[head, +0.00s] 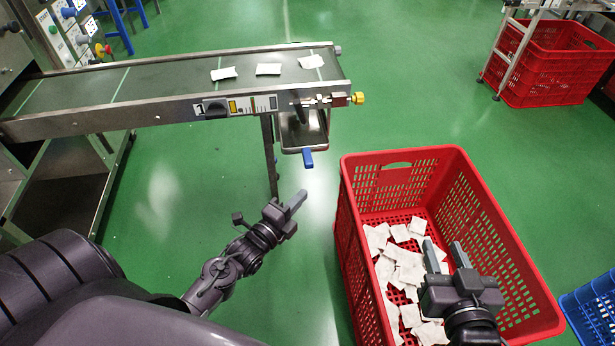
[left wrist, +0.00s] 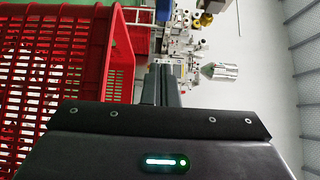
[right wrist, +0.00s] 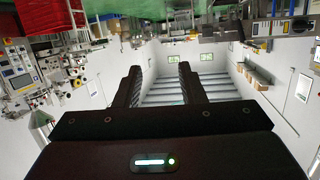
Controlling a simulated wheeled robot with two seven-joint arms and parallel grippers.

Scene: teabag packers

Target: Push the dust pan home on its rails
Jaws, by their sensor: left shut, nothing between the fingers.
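The dust pan (head: 287,140) is a shallow metal tray under the right end of the conveyor, with a blue handle (head: 308,158) at its front. It sticks out past the conveyor's near side. Its rails are too hidden to tell. My left gripper (head: 299,197) is shut and empty, below and nearer than the blue handle, apart from it. Its closed fingers also show in the left wrist view (left wrist: 162,84). My right gripper (head: 444,246) is open and empty above the red crate. Its spread fingers also show in the right wrist view (right wrist: 161,85).
The conveyor (head: 150,83) carries several white teabags near its right end. A red crate (head: 349,230) holding several teabags stands right of the pan. A yellow knob (head: 358,98) juts from the conveyor end. Green floor between left gripper and pan is clear.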

